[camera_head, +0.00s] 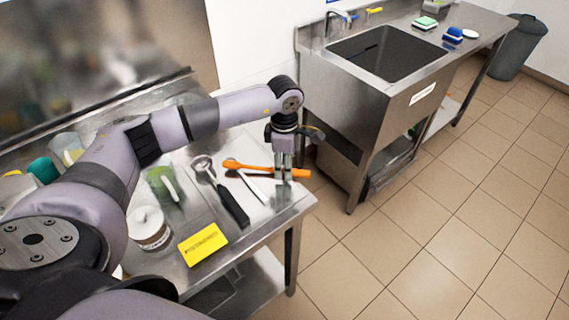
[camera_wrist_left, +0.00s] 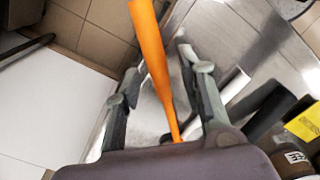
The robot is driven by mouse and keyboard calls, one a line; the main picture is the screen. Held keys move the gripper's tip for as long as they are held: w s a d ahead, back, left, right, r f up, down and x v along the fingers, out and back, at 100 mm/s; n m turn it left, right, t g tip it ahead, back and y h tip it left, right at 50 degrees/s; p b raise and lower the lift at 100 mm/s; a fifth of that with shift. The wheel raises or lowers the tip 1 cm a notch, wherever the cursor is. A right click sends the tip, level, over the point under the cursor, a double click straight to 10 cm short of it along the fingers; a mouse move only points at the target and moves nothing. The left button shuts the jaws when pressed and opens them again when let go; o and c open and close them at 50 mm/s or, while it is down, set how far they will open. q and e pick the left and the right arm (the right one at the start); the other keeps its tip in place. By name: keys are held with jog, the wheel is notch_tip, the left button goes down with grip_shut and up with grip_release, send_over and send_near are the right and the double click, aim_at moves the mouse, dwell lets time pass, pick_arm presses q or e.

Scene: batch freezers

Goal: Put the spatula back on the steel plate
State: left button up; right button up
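The orange spatula (camera_head: 240,166) is over the right part of the steel table, its right end near the edge. My left gripper (camera_head: 285,172) points down at the spatula's right half. In the left wrist view, the spatula (camera_wrist_left: 154,55) runs between the two spread fingers of the gripper (camera_wrist_left: 160,75), with gaps on both sides. Whether the spatula rests on the surface or is slightly raised I cannot tell. A flat steel plate (camera_head: 199,216) seems to lie under the black-handled scoop, its outline hard to separate from the table. My right gripper is out of view.
The black-handled scoop (camera_head: 232,205) and a white-handled tool (camera_head: 253,187) lie beside the spatula. A steel sink (camera_head: 385,53) is at the back right; open floor lies right of the table.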

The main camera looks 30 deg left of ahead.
pick_arm(q)
jog(key=shift+r, duration=0.1)
jog(key=shift+r, duration=0.15)
notch_tip(320, 180, up, 12)
jog(key=b, duration=0.3)
jog(key=shift+f, duration=0.2)
dwell(0.3)
